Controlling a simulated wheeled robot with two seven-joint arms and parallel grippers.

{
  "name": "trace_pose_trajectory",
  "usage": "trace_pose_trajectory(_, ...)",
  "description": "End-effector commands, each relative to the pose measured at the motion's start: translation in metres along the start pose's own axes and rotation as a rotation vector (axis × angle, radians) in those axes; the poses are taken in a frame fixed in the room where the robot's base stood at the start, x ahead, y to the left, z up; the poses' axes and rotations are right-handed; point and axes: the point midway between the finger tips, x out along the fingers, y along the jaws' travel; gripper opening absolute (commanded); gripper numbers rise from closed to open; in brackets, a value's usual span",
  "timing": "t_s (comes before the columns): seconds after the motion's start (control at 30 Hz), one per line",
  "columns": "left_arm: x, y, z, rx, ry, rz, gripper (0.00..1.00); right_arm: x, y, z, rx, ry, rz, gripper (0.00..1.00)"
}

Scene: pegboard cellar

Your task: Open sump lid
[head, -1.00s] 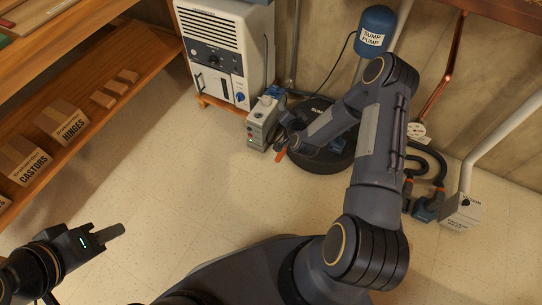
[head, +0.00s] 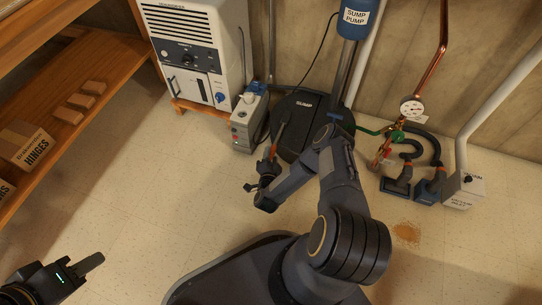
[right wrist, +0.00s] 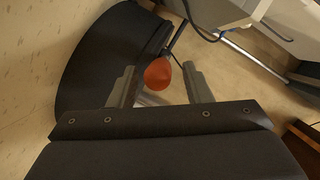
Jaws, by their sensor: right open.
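The black round sump lid (head: 292,130), marked SUMP, lies on the floor in front of the back wall and looks closed. A handle with an orange-red grip (head: 273,151) stands out from its left part. My right gripper (head: 262,180) is just in front of the grip in the head view. In the right wrist view the orange-red grip (right wrist: 157,74) shows between the two open fingers, with room on both sides; contact cannot be told. The dark lid edge (right wrist: 95,70) is at the left there. My left gripper (head: 88,264) is far off at the lower left; its opening is unclear.
A grey box (head: 247,121) stands close left of the lid, by a white dehumidifier (head: 196,50). The blue sump pump (head: 357,18) rises behind. A gauge (head: 411,107), hoses and a valve box (head: 464,190) are at the right. Floor at the left is clear.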

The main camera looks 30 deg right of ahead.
Motion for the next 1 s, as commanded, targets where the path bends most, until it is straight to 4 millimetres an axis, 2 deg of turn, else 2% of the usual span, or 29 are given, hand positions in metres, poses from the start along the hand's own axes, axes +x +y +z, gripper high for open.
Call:
trace_pose_trajectory(0.03, 0.005, -0.002, 0.003, 0.000, 0.000, 0.000, 0.36, 0.008, 0.002, 0.001, -0.001, 0.003, -0.001, 0.45)
trace_pose_trajectory(0.2, 0.009, -0.004, 0.004, 0.000, 0.000, 0.000, 0.36, 0.020, 0.001, 0.000, -0.001, 0.000, 0.000, 0.45)
trace_pose_trajectory(0.47, 0.008, -0.004, 0.004, 0.000, 0.000, 0.000, 0.36, 0.021, 0.000, 0.000, -0.001, -0.001, 0.001, 0.45)
trace_pose_trajectory(0.83, 0.008, -0.004, 0.004, 0.000, 0.000, 0.000, 0.36, 0.021, 0.000, 0.000, -0.001, -0.001, 0.001, 0.00)
trace_pose_trajectory(1.0, 0.008, -0.004, 0.004, 0.000, 0.000, 0.000, 0.36, 0.021, 0.000, 0.000, -0.001, -0.001, 0.001, 0.00)
